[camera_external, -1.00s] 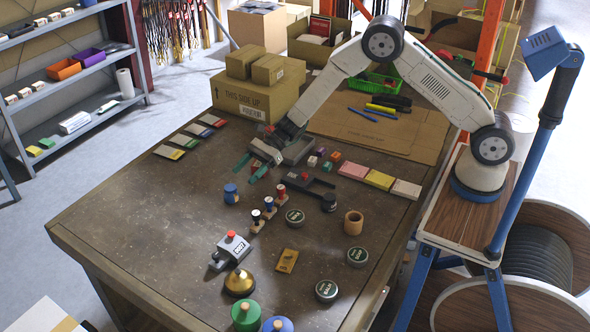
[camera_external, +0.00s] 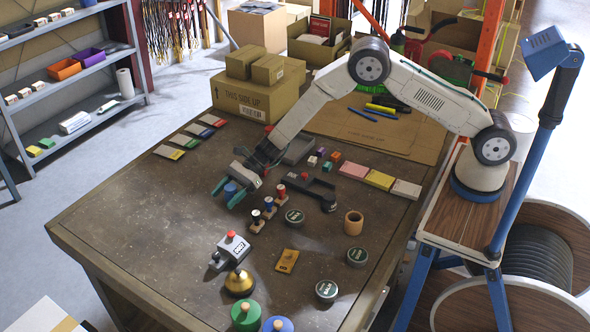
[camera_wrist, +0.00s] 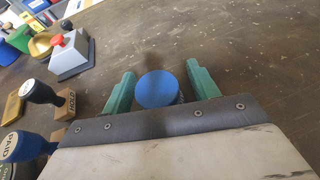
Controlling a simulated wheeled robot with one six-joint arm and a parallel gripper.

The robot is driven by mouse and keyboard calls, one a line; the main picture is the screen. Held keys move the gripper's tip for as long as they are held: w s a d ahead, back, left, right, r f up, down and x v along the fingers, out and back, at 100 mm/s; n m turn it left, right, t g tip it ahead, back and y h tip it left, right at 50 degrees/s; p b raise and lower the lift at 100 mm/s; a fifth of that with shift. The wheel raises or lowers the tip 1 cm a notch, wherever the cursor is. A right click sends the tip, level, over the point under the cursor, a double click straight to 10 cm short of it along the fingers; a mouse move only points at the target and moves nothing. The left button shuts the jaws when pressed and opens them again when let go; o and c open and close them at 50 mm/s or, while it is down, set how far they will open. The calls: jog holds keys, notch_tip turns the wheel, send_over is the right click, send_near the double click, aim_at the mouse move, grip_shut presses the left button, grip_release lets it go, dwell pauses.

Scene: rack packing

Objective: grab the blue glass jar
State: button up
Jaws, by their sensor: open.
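The blue glass jar (camera_external: 231,188) stands on the table, left of the row of stamps. In the wrist view its round blue top (camera_wrist: 157,89) shows between the two green fingers. My gripper (camera_external: 228,191) is open around the jar, with one finger on each side. Whether that finger touches the jar I cannot tell. The jar's lower part is mostly hidden.
Several stamps (camera_external: 268,204) stand just right of the jar. A grey box with a red button (camera_external: 234,246) and a gold bell (camera_external: 239,283) are nearer the front. Cardboard boxes (camera_external: 255,98) stand at the back. The table left of the jar is clear.

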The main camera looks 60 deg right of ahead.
jog(key=c, duration=1.1)
jog(key=shift+r, duration=0.15)
